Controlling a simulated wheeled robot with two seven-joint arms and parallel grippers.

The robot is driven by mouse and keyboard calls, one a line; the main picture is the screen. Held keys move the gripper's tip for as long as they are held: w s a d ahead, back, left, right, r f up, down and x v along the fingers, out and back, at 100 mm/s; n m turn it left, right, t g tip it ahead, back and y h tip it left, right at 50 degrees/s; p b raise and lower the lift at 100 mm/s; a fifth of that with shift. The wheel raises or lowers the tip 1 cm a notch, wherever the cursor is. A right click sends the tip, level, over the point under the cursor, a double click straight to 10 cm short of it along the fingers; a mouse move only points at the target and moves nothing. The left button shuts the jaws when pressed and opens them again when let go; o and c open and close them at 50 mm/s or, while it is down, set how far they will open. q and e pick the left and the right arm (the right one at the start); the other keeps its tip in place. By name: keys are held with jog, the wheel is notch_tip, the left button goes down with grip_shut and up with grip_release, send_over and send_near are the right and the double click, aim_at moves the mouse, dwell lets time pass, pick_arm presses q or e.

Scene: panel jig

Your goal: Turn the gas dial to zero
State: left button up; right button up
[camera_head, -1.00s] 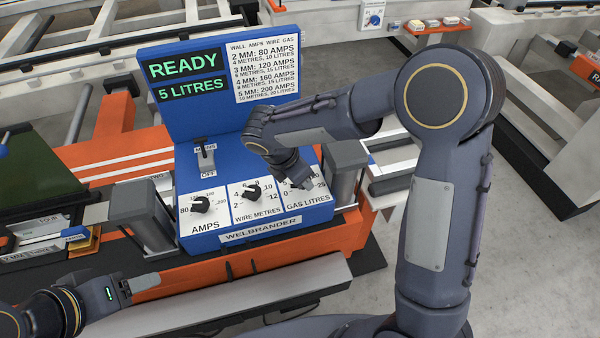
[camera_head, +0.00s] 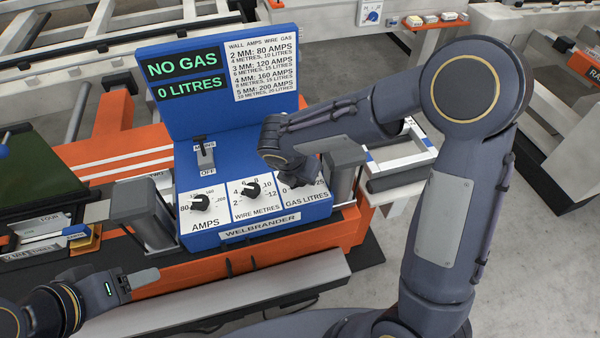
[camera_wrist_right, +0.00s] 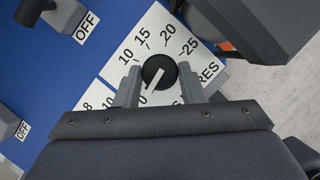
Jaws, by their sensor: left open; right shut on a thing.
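The gas dial (camera_wrist_right: 159,72) is a round black knob with a white pointer on a white scale plate marked 0 to 25. In the right wrist view its pointer aims at the 0 mark. My right gripper (camera_wrist_right: 158,84) has its two grey fingers on either side of the knob, shut on it. In the head view my right wrist hides the dial and the gripper. The screen (camera_head: 186,77) on the blue welder panel (camera_head: 222,120) reads NO GAS and 0 LITRES. My left gripper (camera_head: 135,284) is open and empty at lower left, apart from the panel.
The amps dial (camera_head: 200,203) and wire metres dial (camera_head: 251,190) are left of the gas dial. A mains lever (camera_head: 204,155) stands above them. Grey posts (camera_head: 139,213) flank the panel. An orange rail (camera_head: 300,244) runs below it.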

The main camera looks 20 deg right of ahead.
jog(key=o, duration=1)
jog(key=v, duration=0.8)
